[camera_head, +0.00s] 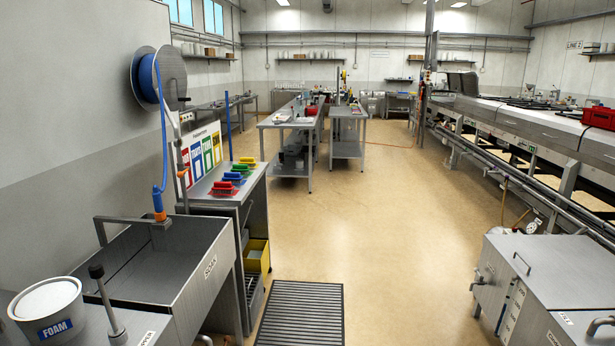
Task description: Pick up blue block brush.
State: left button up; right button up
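The blue block brush (233,177) lies on top of a metal cabinet (207,197) left of the middle. It is in a row of block brushes, between a red brush (222,188) nearer to me and a green brush (240,168) behind it. A yellow brush (247,160) lies farthest back. The blue brush is small in this view, but its top is clear. Neither of my grippers is in the head view.
A floor grate (300,312) lies right of the cabinet. A metal unit (545,270) stands at the right. The floor between is open.

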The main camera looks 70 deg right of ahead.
aim_at(233, 178)
jog(key=z, duration=1.7)
